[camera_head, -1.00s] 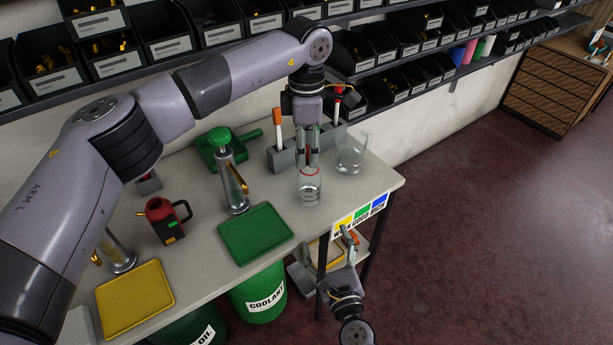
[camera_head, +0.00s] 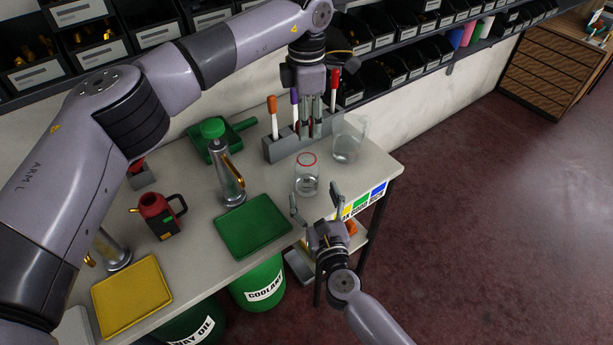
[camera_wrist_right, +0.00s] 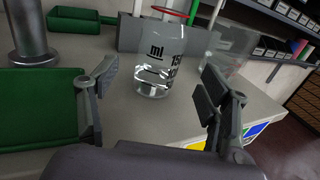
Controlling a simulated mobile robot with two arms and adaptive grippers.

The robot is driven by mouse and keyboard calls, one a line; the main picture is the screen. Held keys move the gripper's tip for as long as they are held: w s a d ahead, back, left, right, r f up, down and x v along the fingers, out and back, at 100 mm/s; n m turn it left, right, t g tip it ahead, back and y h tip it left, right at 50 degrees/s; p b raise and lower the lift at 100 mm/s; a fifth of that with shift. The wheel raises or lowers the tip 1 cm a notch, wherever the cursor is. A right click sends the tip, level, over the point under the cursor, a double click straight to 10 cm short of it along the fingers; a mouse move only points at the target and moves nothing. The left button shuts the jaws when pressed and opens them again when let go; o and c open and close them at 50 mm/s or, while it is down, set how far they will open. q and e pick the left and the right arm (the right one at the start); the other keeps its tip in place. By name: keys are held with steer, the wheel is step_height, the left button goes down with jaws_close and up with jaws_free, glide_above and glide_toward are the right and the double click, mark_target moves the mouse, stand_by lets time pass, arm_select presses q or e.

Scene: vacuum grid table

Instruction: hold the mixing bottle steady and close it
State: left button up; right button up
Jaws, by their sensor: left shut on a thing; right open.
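The mixing bottle (camera_head: 307,182) is clear, with a red ring at its top, and stands upright on the table. In the right wrist view the bottle (camera_wrist_right: 158,62) shows "ml" markings and clear liquid low inside. My left gripper (camera_head: 311,132) is above and behind the bottle, apart from it, in front of the rack. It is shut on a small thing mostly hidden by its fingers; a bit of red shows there. My right gripper (camera_head: 315,205) is open and empty at the table's front edge, its fingers (camera_wrist_right: 155,95) on either side of the view to the bottle.
A grey rack (camera_head: 285,150) with markers stands behind the bottle, and a clear beaker (camera_head: 348,143) to its right. A green tray (camera_head: 252,224) lies left of my right gripper. A metal dispenser (camera_head: 229,180) and red jug (camera_head: 158,212) stand farther left. Shelves of bins are behind.

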mark_target(309, 183)
steer(key=x, duration=0.7)
steer(key=shift+w+a, duration=0.1)
steer(key=shift+w, duration=0.15)
steer(key=shift+c, duration=0.5)
jaws_close()
